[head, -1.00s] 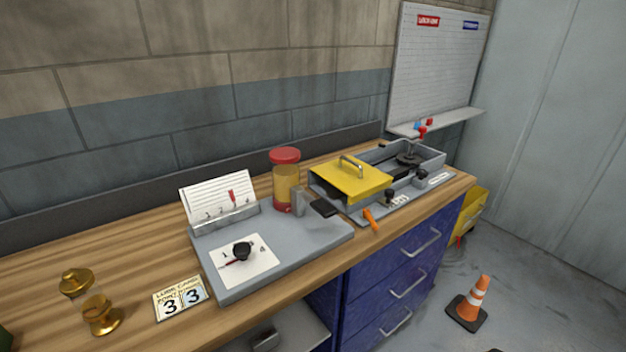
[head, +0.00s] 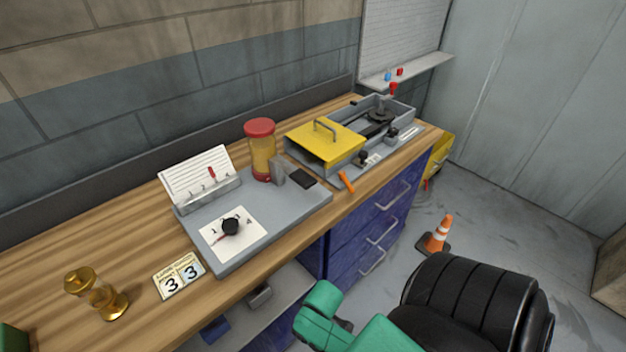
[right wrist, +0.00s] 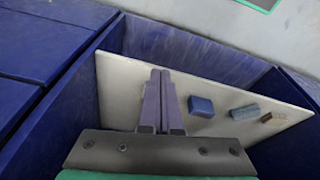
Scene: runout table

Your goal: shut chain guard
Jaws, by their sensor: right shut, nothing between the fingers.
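The chain guard is a yellow cover (head: 325,139) with a metal handle (head: 324,126) on top. It sits over the left part of a grey open-topped housing (head: 405,112). The right part of the housing is uncovered, showing a dark sprocket (head: 380,117) and chain. My right gripper (right wrist: 161,100) shows in the right wrist view with its two fingers together and nothing between them. It is above a pale shelf in the bench's open bay, well below the guard. In the head view only my green and black right arm shows. My left gripper is out of view.
The pale shelf (right wrist: 115,80) holds a blue block (right wrist: 201,106) and smaller blocks between blue walls. On the wooden bench (head: 60,245) stand a grey plate (head: 285,215) with a dial, a red-lidded jar (head: 261,150), and an orange-handled tool (head: 346,181). A cone (head: 439,235) stands on the floor.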

